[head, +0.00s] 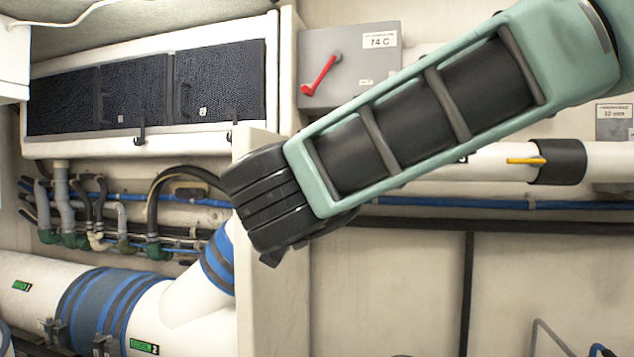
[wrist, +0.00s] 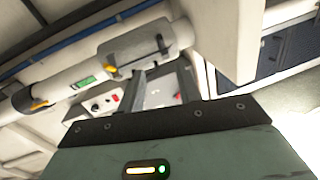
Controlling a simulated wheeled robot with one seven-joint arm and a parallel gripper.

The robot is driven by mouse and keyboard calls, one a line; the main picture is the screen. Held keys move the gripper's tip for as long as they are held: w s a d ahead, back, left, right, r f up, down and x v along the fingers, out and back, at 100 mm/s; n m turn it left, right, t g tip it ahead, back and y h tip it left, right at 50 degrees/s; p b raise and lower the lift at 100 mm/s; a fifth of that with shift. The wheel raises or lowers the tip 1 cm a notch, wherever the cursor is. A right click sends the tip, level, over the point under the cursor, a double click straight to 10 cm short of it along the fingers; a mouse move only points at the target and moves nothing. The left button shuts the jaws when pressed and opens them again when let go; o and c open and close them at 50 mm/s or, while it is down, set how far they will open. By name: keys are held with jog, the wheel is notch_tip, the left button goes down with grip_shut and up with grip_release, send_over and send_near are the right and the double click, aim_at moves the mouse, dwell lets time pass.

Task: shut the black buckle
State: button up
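I cannot surely pick out the black buckle. A small black latch (head: 140,135) hangs on the lower frame of the white cabinet in the head view. In the wrist view, a dark clip-like piece (wrist: 163,43) sits on a grey sleeve around a pale pipe. I cannot tell whether either is the buckle or whether it is shut. My gripper (wrist: 160,72) shows two dark fingers spread apart with nothing seen between them. The sleeve lies beyond the fingertips, apparently apart from them. In the head view my own arm hides most of my gripper.
The white cabinet (head: 150,148) has dark mesh panels. A grey box with a red lever (head: 318,76) is on the back wall. Large white pipes with blue bands (head: 90,302) fill the lower left. An upright pale partition (head: 270,300) stands beside them. Hoses run along the wall.

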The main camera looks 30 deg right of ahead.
jog(key=p+x, duration=0.1)
jog(key=x, duration=1.4)
jog(key=shift+w+d+p, duration=0.25)
jog(key=shift+w+p, duration=0.05)
jog(key=shift+p, duration=0.05)
grip_shut()
